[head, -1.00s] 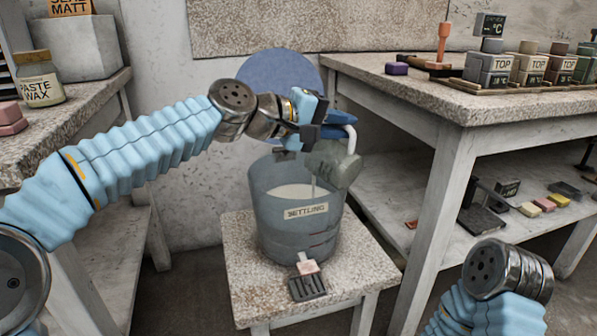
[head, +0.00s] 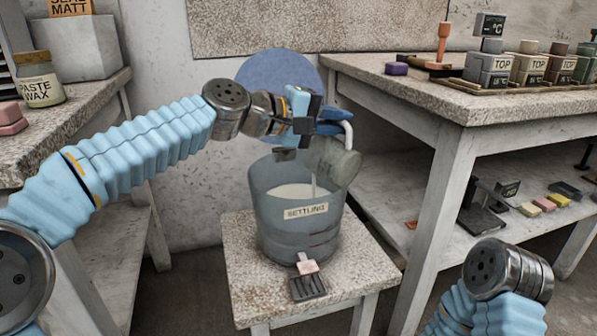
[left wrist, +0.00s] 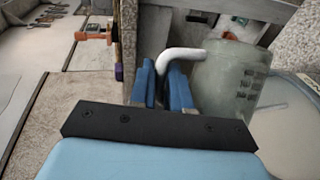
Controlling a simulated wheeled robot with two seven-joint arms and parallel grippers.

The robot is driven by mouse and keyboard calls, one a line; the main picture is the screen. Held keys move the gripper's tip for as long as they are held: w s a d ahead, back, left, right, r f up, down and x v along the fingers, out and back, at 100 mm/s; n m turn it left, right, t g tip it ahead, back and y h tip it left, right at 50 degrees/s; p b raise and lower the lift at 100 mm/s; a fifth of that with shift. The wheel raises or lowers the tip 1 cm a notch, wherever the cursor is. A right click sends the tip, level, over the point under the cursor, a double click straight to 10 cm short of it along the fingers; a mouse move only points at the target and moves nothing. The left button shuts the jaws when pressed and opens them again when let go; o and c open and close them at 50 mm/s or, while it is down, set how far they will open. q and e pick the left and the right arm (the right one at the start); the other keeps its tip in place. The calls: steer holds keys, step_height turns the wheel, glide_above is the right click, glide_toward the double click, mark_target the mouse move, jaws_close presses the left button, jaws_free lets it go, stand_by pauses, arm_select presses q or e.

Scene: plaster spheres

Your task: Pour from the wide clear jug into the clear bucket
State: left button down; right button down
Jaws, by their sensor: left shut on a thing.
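The clear bucket (head: 275,225) stands upright on a small stone-topped stool. It has a "SETTLING" label and pale liquid inside. My left gripper (head: 335,122) is shut on the white handle of the wide clear jug (head: 334,162). The jug is tilted over the bucket's right rim, and a thin pale stream runs down from it into the bucket. In the left wrist view the blue fingers (left wrist: 165,90) of the left gripper close around the white handle, with the jug (left wrist: 230,80) beside them and the bucket (left wrist: 290,125) at the right. My right gripper's fingers are outside the view.
A pink-and-black tool (head: 308,280) lies on the stool (head: 245,280) in front of the bucket. A stone-topped bench (head: 400,95) with labelled blocks stands to the right. Another bench (head: 60,115) with a paste wax jar (head: 38,80) stands to the left.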

arm_select(q)
steer(key=shift+w+r, duration=0.1)
stand_by(0.3)
steer(key=shift+w+a+r+n+h, duration=0.15)
steer(key=shift+w+a+n+h, duration=0.15)
steer(key=shift+a+n, duration=0.1)
stand_by(0.4)
steer(key=shift+w+a+r+n, duration=0.15)
steer(key=shift+w+a+n, duration=0.15)
steer(key=shift+a+n, duration=0.1)
stand_by(0.5)
steer(key=shift+w+a+r+n+h, duration=0.1)
steer(key=shift+w+a+n+h, duration=0.2)
steer(key=shift+w+a+n, duration=0.1)
stand_by(0.4)
steer(key=shift+w+a+n+h, duration=0.35)
steer(key=shift+n+h, duration=0.05)
stand_by(0.4)
